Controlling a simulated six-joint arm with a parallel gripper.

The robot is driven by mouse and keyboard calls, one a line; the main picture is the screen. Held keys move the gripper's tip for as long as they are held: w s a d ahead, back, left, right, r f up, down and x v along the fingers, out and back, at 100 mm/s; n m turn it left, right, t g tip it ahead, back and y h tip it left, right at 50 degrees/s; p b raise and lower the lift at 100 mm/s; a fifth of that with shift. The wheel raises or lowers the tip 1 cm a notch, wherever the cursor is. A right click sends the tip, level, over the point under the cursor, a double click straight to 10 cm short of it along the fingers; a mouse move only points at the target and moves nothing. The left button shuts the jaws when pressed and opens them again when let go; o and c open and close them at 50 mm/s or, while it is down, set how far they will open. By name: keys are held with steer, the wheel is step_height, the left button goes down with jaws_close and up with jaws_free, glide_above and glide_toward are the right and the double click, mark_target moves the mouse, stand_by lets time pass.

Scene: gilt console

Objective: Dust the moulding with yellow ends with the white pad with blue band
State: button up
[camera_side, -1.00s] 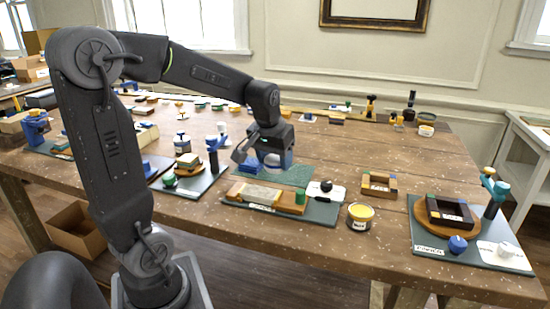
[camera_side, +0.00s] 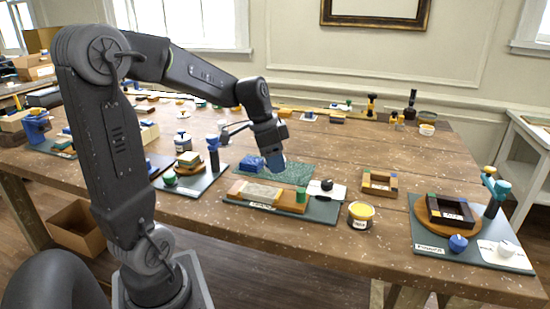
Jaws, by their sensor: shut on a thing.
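The moulding (camera_side: 262,193) is a pale strip with orange-yellow ends, lying on a dark labelled board (camera_side: 325,214) near the middle of the table. A green block (camera_side: 301,196) stands at its right end. My gripper (camera_side: 275,168) points down just behind the moulding, over a green speckled mat. It is shut on a small blue-banded piece, which appears to be the pad; its white part is mostly hidden. I cannot tell whether the pad touches anything.
A blue block (camera_side: 252,164) lies on the green mat (camera_side: 295,173) left of my gripper. A black knob on a white card (camera_side: 326,186), a yellow-topped tin (camera_side: 360,214) and a wooden frame (camera_side: 379,183) stand to the right. A post (camera_side: 213,155) rises at left.

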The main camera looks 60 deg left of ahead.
mark_target(249, 188)
steer(key=m, duration=0.3)
steer(key=m+g+h, duration=0.1)
steer(key=m, duration=0.3)
steer(key=shift+w+r+h, duration=0.1)
steer(key=shift+r+h, duration=0.05)
steer(key=shift+h, duration=0.15)
steer(key=shift+f, duration=3.5)
steer(key=shift+a+f, duration=0.1)
steer(key=shift+f, duration=0.15)
steer(key=shift+c, duration=0.3)
steer(key=shift+s+a+f, duration=0.1)
steer(key=shift+s+a, duration=2.8)
steer(key=shift+s, duration=0.1)
steer(key=shift+w+d, duration=2.85)
steer(key=shift+w, duration=0.1)
steer(key=shift+s+a, duration=2.9)
steer(key=shift+a, duration=0.05)
step_height(249, 188, up, 8)
